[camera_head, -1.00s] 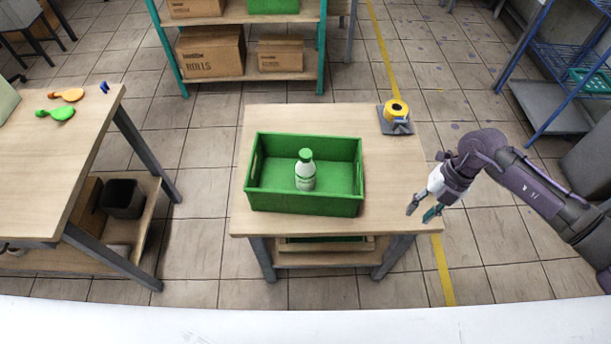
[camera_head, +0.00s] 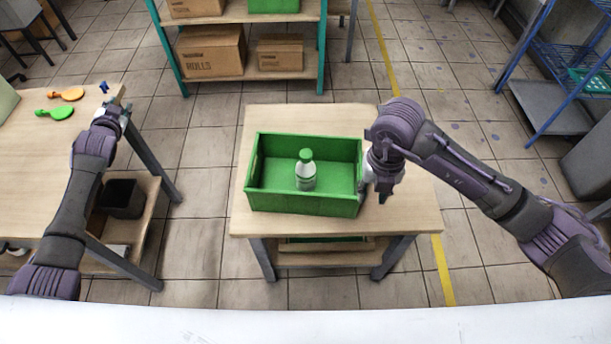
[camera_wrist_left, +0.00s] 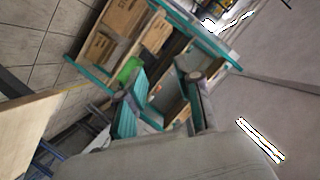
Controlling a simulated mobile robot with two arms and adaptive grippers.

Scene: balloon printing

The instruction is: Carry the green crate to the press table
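The green crate (camera_head: 305,203) sits upright on a small wooden table (camera_head: 280,119) in the middle of the head view. A bottle (camera_head: 306,176) with a green cap stands inside it. My right gripper (camera_head: 368,192) is at the crate's right end wall, pointing down; whether it touches or grips the wall is unclear. My left gripper (camera_head: 121,108) is at the right edge of the left wooden table (camera_head: 40,150), well away from the crate; its fingers are too small to read. I cannot tell which table is the press table. The left wrist view shows no crate clearly.
A blue rack (camera_head: 560,60) is at right. Tiled floor is free between the tables.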

